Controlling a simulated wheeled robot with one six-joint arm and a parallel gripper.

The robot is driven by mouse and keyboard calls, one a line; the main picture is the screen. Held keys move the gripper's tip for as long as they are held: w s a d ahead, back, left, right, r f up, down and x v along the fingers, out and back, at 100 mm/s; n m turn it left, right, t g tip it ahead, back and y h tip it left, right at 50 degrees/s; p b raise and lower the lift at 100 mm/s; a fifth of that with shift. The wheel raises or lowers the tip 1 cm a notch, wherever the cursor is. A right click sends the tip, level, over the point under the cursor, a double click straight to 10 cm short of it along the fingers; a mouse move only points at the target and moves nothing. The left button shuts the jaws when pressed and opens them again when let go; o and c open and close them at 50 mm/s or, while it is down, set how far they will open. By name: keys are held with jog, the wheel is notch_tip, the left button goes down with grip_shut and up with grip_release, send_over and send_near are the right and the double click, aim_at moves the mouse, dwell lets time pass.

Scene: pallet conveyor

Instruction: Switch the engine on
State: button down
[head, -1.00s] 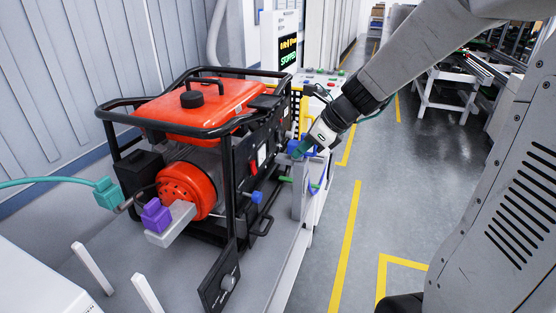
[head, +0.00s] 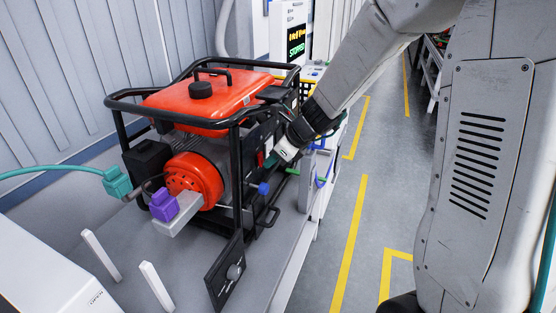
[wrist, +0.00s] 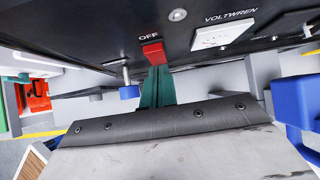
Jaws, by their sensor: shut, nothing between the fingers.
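The engine is a generator with a red tank (head: 215,98) in a black tube frame, standing on the conveyor in the head view. In the wrist view, its black front panel (wrist: 100,35) carries a red switch (wrist: 153,54) beside the word OFF. My gripper (wrist: 156,75) is shut and empty, its teal fingers pointing at the red switch. The fingertips are at the switch's lower edge; I cannot tell whether they touch it. In the head view my gripper (head: 271,160) is against the panel side, and the arm hides part of the panel.
A blue knob (head: 263,189) sticks out of the generator's front, below my gripper. A purple block (head: 163,205) and a teal plug (head: 117,183) with a cable are at its left end. A screen (head: 295,47) reads STOPPED. The floor at right is clear.

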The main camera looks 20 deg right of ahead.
jog(key=shift+w+a, duration=0.15)
dwell(0.3)
jog(key=shift+r, duration=0.1)
jog(key=shift+r, duration=0.7)
jog(key=s+d+f+v, duration=0.1)
jog(key=f+v, duration=0.1)
jog(key=v, duration=1)
jog(key=shift+s+d+r, duration=0.4)
jog(key=shift+s+d, duration=0.1)
jog(key=shift+s, duration=0.05)
